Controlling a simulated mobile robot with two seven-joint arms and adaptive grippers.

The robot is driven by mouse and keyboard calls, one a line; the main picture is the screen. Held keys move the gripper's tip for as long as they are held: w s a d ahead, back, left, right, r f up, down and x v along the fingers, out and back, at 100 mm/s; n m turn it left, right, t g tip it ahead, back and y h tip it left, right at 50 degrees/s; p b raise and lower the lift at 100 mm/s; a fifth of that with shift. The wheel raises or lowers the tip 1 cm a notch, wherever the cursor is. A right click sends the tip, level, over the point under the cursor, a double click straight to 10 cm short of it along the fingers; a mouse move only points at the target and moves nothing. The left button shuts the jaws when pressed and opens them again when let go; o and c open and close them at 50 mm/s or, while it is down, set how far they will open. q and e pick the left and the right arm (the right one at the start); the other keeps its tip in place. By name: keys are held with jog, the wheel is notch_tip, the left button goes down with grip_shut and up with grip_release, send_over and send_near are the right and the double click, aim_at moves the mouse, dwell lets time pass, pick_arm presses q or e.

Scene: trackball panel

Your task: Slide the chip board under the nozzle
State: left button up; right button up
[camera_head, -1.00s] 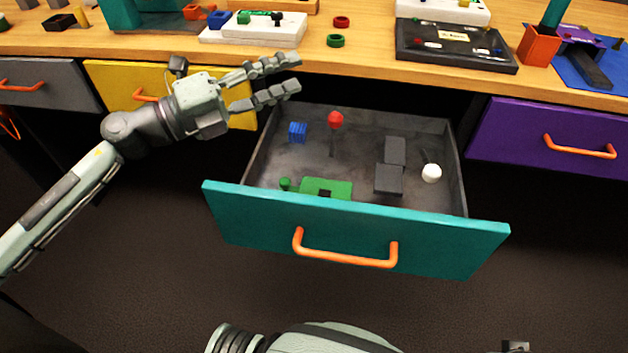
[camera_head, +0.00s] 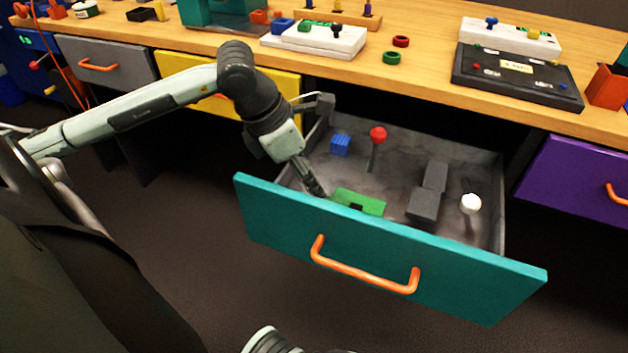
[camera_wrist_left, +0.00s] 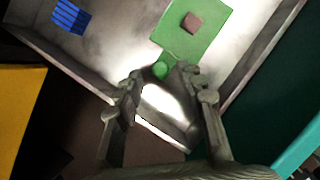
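The chip board (camera_head: 372,205) is a flat green board with a dark square chip, lying in the open teal drawer close behind its front panel. My left gripper (camera_head: 321,190) reaches down into the drawer at the board's left end. In the wrist view its fingers are apart, with the knob between or just beyond their tips; contact cannot be told. I cannot make out a nozzle for sure. My right gripper is not in view.
The teal drawer (camera_head: 380,245) also holds a blue block (camera_head: 340,145), a red-topped stick (camera_head: 378,134), dark grey blocks (camera_head: 424,206) and a white knob (camera_head: 471,203). Its walls and front panel surround the gripper. The wooden desk (camera_head: 440,105) above carries several devices and rings.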

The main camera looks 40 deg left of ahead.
pick_arm(q)
jog(key=shift+x, duration=0.9)
jog(key=shift+c, duration=0.6)
grip_shut()
